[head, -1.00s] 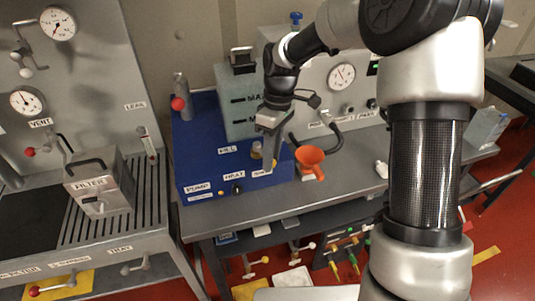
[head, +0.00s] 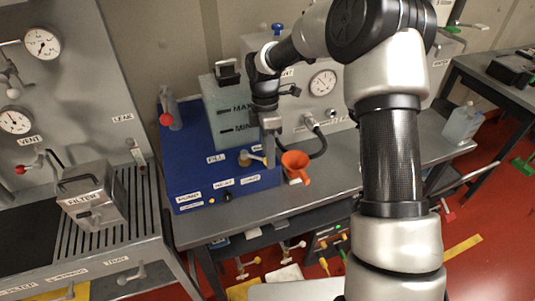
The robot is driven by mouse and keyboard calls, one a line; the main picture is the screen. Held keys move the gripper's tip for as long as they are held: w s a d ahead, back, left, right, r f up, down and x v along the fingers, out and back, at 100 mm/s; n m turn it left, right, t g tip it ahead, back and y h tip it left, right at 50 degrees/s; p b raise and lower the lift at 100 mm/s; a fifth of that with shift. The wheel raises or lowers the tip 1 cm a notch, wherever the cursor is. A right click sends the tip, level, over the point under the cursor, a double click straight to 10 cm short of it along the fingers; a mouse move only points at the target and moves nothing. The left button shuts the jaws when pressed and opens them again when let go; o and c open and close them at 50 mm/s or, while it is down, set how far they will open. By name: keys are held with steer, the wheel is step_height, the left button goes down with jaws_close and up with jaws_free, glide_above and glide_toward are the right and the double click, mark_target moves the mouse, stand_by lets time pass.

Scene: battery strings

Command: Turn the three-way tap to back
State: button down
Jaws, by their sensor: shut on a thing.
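The blue unit (head: 193,180) stands on the grey bench, with labels on its top and front, among them FILL. A small brass-coloured tap (head: 246,157) sits on its top near the front right corner, beside the FILL label. It looks like the three-way tap, with a pale lever pointing right. My gripper (head: 269,160) reaches down from above at the lever's right end and is shut on it. The fingers hide that end, and the lever's exact setting is too small to read.
A clear tank (head: 228,110) marked MAX and MIN stands behind the tap. An orange funnel (head: 295,165) is close to the right of my gripper, with a black hose (head: 320,140) behind it. A red-knobbed valve (head: 166,119) stands at the unit's left. The bench front is clear.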

steer(key=shift+w, duration=0.15)
steer(key=c, duration=1.5)
jaws_free()
steer(key=shift+o, duration=0.2)
steer(key=shift+r, duration=0.1)
steer(key=w+r, duration=0.3)
steer(key=r, duration=1.4)
steer(key=shift+a, duration=0.35)
